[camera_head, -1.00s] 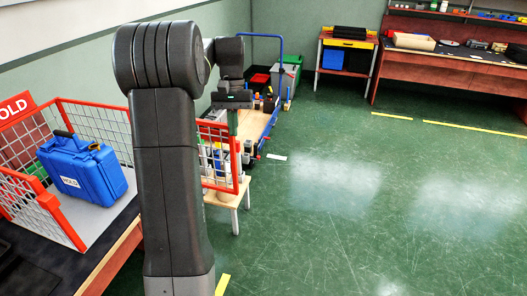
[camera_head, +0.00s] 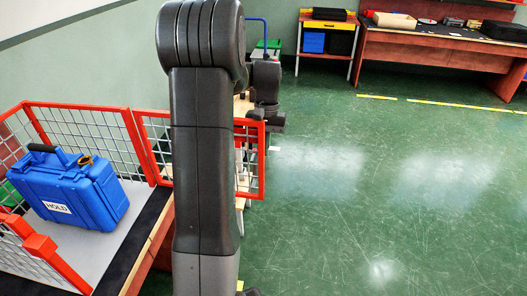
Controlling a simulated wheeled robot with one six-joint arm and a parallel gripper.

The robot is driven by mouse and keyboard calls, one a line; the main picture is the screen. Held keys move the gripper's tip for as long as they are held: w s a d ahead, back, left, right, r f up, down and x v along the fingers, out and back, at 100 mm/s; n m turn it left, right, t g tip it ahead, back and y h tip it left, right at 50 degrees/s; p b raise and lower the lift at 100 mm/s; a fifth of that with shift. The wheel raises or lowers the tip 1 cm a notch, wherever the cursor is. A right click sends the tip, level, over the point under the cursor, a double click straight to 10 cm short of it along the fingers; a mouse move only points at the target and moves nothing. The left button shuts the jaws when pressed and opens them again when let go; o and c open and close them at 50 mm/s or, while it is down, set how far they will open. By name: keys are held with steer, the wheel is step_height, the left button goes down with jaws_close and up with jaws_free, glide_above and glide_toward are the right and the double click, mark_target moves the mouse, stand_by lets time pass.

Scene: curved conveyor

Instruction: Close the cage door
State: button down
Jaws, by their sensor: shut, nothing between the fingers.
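The cage (camera_head: 78,106) has red rails and wire mesh and stands at the left. A blue case (camera_head: 75,190) with a white "HOLD" label sits upright inside it. The cage door (camera_head: 262,165), a red frame with mesh, stands open, reaching right from the cage's far right corner, out past the table edge. My upright arm link hides the middle of the door. My gripper (camera_head: 272,124) is partly in view beside the upper part of the door's free end. It is shut and empty; its fingertips are not clear, and I cannot tell whether it touches the door.
The cage stands on a table with a black top and wooden edge (camera_head: 150,240). A small wooden stand (camera_head: 240,195) is partly hidden behind the door. A shelf cart (camera_head: 327,26) and a long workbench (camera_head: 430,50) stand at the back. The green floor (camera_head: 390,190) at right is clear.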

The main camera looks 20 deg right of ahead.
steer(key=shift+s+a+r, duration=0.15)
steer(key=shift+s+a, duration=0.15)
steer(key=shift+a, duration=0.25)
steer(key=shift+s+a, duration=0.15)
steer(key=shift+s, duration=0.35)
